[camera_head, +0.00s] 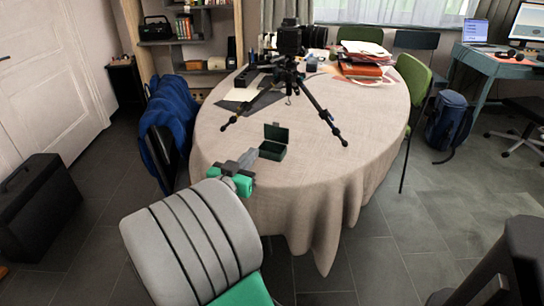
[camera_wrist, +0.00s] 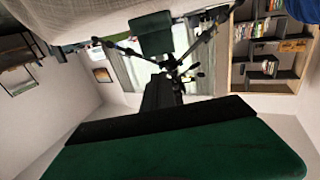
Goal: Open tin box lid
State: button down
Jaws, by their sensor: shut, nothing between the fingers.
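The tin box (camera_head: 272,152) is small and dark green and stands near the front edge of the round table. Its lid (camera_head: 276,132) stands up at the back, so the box looks open. In the wrist view, which is upside down, the green box (camera_wrist: 152,35) shows at the top centre. My gripper (camera_head: 248,156), grey with green parts, is shut and empty. In the head view it is just left of the box, with a small gap in the picture. The box's inside is dark and its contents cannot be told.
The cloth-covered table (camera_head: 225,150) carries a black tripod (camera_head: 290,75) behind the box, its legs spread to both sides. Papers and red folders (camera_head: 362,68) lie at the back right. A chair with a blue jacket (camera_head: 170,115) stands at the left.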

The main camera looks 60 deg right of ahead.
aim_at(276, 123)
jog(key=shift+s+d, duration=0.15)
jog(key=shift+d, duration=0.05)
jog(key=d, duration=1.3)
jog(key=shift+w+d+r+p, duration=0.35)
jog(key=shift+d+r+p, duration=0.05)
